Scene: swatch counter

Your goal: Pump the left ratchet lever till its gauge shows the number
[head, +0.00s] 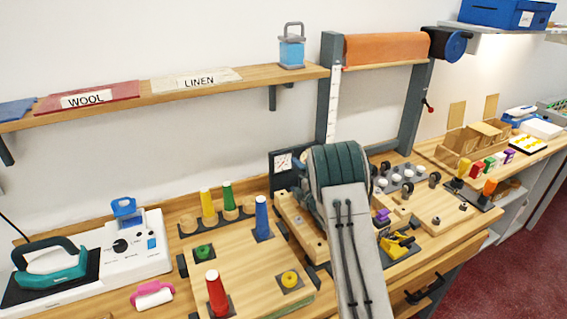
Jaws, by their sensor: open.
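A white-faced dial gauge (283,162) on a dark upright panel stands at the back of the counter, just left of my arm. Its needle and figures are too small to read. My arm crosses the middle of the head view and covers the area right beside the gauge. I cannot make out a ratchet lever; the left one may be hidden behind my arm. My gripper is not visible, being hidden behind my own arm.
A wooden board with coloured cones, including a blue cone (262,217) and a red cone (217,293), lies left of my arm. A yellow-and-black tool (397,245) lies to the right. A teal iron (50,262) stands far left. An orange roll (385,48) hangs above.

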